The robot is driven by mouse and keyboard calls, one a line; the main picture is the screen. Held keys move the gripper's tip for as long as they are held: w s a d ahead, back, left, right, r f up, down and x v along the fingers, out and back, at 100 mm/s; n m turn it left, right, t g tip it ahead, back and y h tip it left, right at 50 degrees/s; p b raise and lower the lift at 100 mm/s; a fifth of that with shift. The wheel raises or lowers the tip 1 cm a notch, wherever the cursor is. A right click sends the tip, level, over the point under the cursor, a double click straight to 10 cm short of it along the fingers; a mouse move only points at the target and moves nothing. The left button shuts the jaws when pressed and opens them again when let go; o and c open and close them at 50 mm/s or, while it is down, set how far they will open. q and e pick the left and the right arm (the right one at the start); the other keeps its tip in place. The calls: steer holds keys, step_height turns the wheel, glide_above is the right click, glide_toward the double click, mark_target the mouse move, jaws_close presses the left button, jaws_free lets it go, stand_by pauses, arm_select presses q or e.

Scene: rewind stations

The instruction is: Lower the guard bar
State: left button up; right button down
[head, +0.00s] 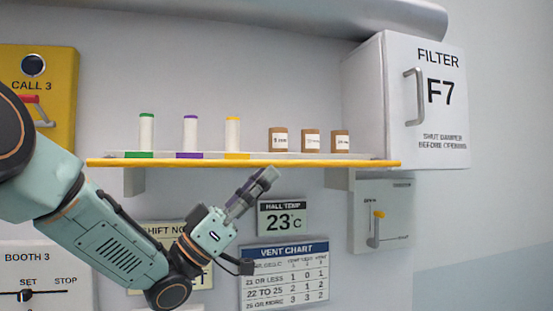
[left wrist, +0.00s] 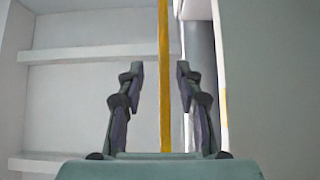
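The yellow guard bar (head: 240,163) runs level along the front edge of the wall shelf, in front of several small items. My left gripper (head: 266,177) points up and to the right, its tips just below the bar near its middle. In the left wrist view the bar (left wrist: 165,75) stands upright in the picture, between the two open fingers (left wrist: 160,78), with a gap on each side. I cannot tell how far beyond the tips it is. Nothing is held. My right gripper is not in view.
Three capped white tubes (head: 190,134) and three brown labelled containers (head: 310,141) stand on the shelf. A filter cabinet (head: 392,100) is at the right end, with a damper box (head: 396,215) below it. A temperature sign (head: 282,217) and vent chart (head: 284,275) hang under the shelf.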

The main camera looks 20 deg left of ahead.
mark_target(276, 164)
arm_select(q)
steer(key=x, duration=0.1)
steer(key=p+x, duration=0.1)
steer(key=x, duration=0.1)
steer(key=shift+w+a+r, duration=0.2)
steer(key=shift+w, duration=0.1)
steer(key=shift+w+d+r, duration=0.15)
steer(key=shift+w+d, duration=0.05)
steer(key=shift+d, duration=0.05)
steer(key=shift+d+r, duration=0.1)
steer(key=shift+d, duration=0.35)
steer(key=shift+s+a, duration=0.15)
steer(key=shift+a, duration=0.4)
steer(key=c, duration=0.3)
steer(key=shift+d, duration=0.25)
jaws_close()
